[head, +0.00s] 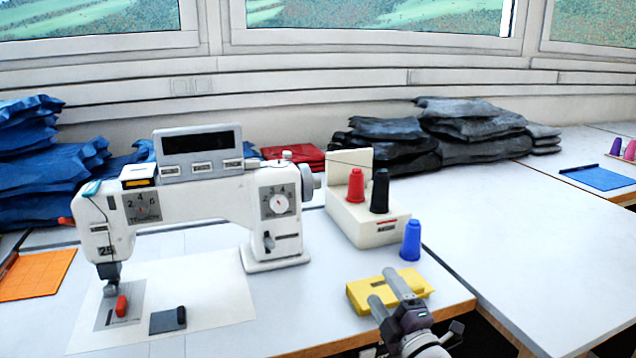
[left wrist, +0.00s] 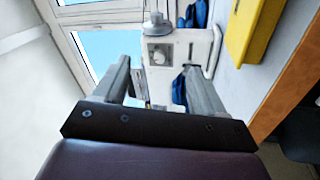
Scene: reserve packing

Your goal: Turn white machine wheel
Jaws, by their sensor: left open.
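The white sewing machine (head: 200,205) stands on the left table. Its grey wheel (head: 309,183) is on the right end of the machine, below the display. In the left wrist view the wheel (left wrist: 157,24) shows near the top, beyond the fingertips, beside the machine's dial face (left wrist: 160,54). My left gripper (head: 381,286) is open and empty, in front of the yellow box, to the right of and nearer than the wheel. It is apart from the wheel. In the left wrist view its two fingers (left wrist: 157,66) are spread with the machine beyond them. My right gripper is not in view.
A thread stand (head: 368,222) with red and black spools stands right of the wheel. Dark folded cloth (head: 470,130) is piled behind. The right table (head: 540,250) is mostly clear.

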